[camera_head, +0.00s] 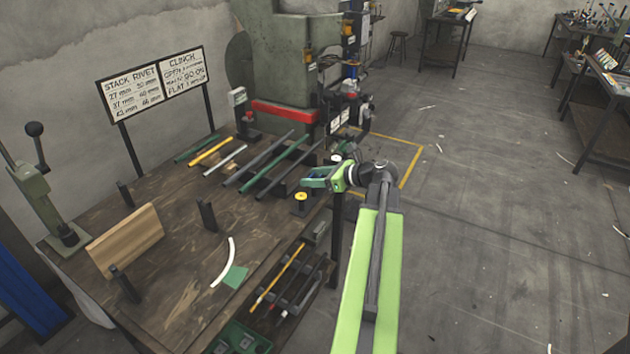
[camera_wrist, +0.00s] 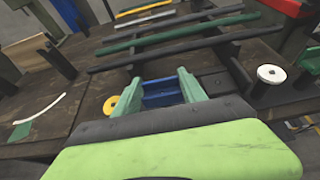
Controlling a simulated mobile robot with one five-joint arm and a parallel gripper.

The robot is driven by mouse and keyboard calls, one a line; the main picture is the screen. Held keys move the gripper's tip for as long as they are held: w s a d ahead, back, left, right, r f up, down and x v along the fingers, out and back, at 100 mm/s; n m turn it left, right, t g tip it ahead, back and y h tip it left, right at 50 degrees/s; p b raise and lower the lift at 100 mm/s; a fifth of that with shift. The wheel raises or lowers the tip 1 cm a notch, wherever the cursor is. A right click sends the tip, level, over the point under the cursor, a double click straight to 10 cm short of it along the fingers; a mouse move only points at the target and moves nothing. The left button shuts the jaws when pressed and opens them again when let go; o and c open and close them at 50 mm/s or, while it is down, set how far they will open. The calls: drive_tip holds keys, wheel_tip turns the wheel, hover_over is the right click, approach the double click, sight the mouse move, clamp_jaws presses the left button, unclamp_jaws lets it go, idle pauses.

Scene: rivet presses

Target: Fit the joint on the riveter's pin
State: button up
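My gripper (camera_head: 314,178) is over the right edge of the wooden bench (camera_head: 185,268). In the wrist view its two green fingers (camera_wrist: 158,76) stand apart. A blue part (camera_wrist: 162,93) shows between their bases; I cannot tell whether it belongs to the gripper. The gap between the fingertips looks empty. A large grey-green press (camera_head: 285,65) with a red bar stands at the bench's far end. A small lever press (camera_head: 50,205) stands at the left. I cannot pick out the joint or the riveter's pin for certain.
Several coloured rods (camera_head: 270,160) lie side by side beyond my gripper. A yellow ring (camera_head: 301,196) is close beside it; a white disc (camera_wrist: 271,74) shows at the right in the wrist view. A wooden block (camera_head: 125,240) stands front left.

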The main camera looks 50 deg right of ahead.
drive_tip(key=c, duration=0.8)
drive_tip(key=shift+r, duration=0.1)
drive_tip(key=shift+r+p, duration=0.25)
drive_tip(key=shift+p, duration=0.1)
drive_tip(key=r+p, duration=0.4)
drive_tip(key=shift+s+d+r+p, duration=0.15)
drive_tip(key=shift+s+r+p, duration=0.2)
drive_tip(key=shift+s, duration=0.05)
drive_tip(key=p+v, duration=0.2)
drive_tip(key=v, duration=0.2)
drive_tip(key=r+p+v, duration=0.1)
drive_tip(key=p+v, duration=0.2)
drive_tip(key=v, duration=0.1)
drive_tip(key=w+r+p+v, duration=0.1)
drive_tip(key=p+v, duration=0.1)
drive_tip(key=v, duration=0.3)
drive_tip(key=shift+d+r+p, duration=0.2)
drive_tip(key=shift+p, duration=0.1)
